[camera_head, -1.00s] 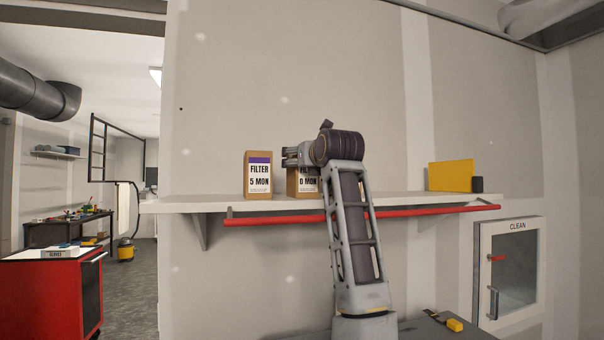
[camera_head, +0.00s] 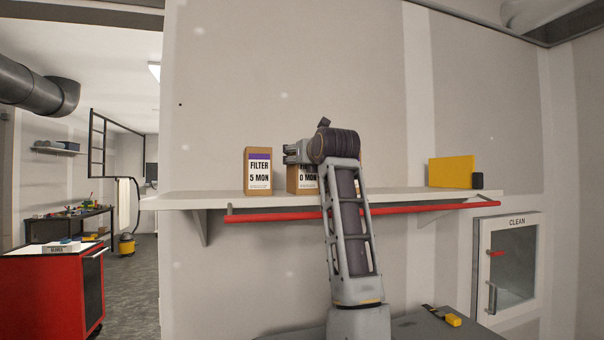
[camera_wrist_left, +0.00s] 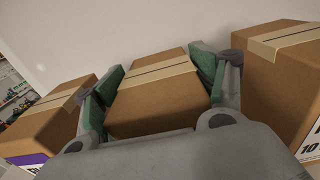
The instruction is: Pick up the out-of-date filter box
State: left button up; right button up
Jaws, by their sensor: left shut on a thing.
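Three cardboard filter boxes stand in a row on the shelf. The left box (camera_head: 258,172) has a purple band and reads FILTER 5 MON; it also shows in the left wrist view (camera_wrist_left: 42,125). The middle box (camera_head: 293,180) reads 0 MON where its label shows, partly covered by my arm. My left gripper (camera_head: 292,153) is at its top. In the left wrist view, the green pads of my left gripper (camera_wrist_left: 160,75) are shut on the sides of the middle box (camera_wrist_left: 158,105). The right box (camera_wrist_left: 285,85) shows a 10 and is mostly hidden in the head view.
The white shelf (camera_head: 410,197) has a red rail (camera_head: 430,209) along its front. A yellow panel (camera_head: 450,172) and a small black item (camera_head: 477,180) stand at its right. The neighbouring boxes stand close on both sides of the gripper. A CLEAN cabinet (camera_head: 510,265) is at lower right.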

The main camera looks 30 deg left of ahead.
pick_arm(q)
jog(key=shift+d+r, duration=0.1)
jog(key=shift+r, duration=0.1)
jog(key=shift+c, duration=0.3)
pick_arm(e)
jog(key=shift+f, duration=0.15)
pick_arm(q)
jog(key=shift+s+r, duration=0.15)
jog(key=shift+d+r+b, duration=0.1)
jog(key=shift+r+b, duration=0.2)
jog(key=shift+r, duration=3)
jog(key=b+v, duration=0.1)
jog(key=v, duration=0.4)
jog(key=b+v, duration=0.2)
jog(key=v, duration=0.4)
jog(key=shift+s+f+b, duration=0.15)
jog(key=shift+f+b, duration=0.1)
jog(key=shift+b, duration=0.05)
jog(key=shift+c, duration=0.2)
jog(key=b+v, duration=0.1)
jog(key=v, duration=0.7)
jog(key=shift+d+r, duration=0.15)
jog(key=shift+d, duration=0.05)
pick_arm(e)
notch_tip(320, 180, down, 5)
jog(key=w+d, duration=0.2)
jog(key=shift+d+f, duration=0.15)
jog(key=shift+d, duration=0.15)
